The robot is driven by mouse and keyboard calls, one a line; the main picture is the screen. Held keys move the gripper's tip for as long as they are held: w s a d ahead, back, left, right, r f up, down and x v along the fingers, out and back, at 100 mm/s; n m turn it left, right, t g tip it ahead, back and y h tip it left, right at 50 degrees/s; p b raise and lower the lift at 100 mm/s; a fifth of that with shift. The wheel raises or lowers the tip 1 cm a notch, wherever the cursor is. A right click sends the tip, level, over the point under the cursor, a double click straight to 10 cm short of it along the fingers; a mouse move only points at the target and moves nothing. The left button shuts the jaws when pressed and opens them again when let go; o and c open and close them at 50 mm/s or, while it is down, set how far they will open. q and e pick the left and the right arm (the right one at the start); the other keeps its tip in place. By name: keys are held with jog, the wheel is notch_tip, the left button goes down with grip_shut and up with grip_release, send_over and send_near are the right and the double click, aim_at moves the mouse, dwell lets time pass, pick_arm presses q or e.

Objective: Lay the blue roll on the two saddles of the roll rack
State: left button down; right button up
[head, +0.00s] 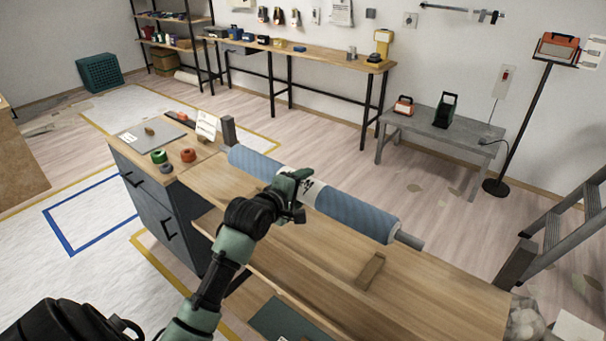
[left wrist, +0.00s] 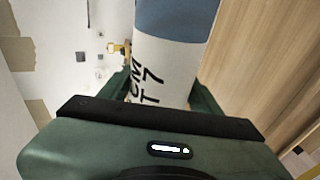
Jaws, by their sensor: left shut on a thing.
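The blue roll (head: 355,212) has a white label band round its middle and a grey core end at the right. My left gripper (head: 295,190) is shut around the labelled band. The roll slants across the wooden bench top (head: 430,290) and appears held above it. The label (left wrist: 152,72) shows between the fingers in the left wrist view. My right gripper is not in view.
A small wooden block (head: 370,270) lies on the bench below the roll. Tape rolls (head: 188,155) sit on the dark cabinet at the left. A ladder (head: 560,230) stands at the right. The bench top's front right is mostly clear.

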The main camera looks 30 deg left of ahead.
pick_arm(q)
notch_tip(320, 180, down, 11)
jog(key=shift+w+r, duration=0.1)
dwell(0.5)
jog(key=c, duration=0.6)
grip_release()
jog(key=shift+f, duration=0.45)
jog(key=shift+s+d+r, duration=0.1)
jog(key=shift+s, duration=0.1)
jog(key=v, duration=1.2)
jog(key=shift+r, duration=0.1)
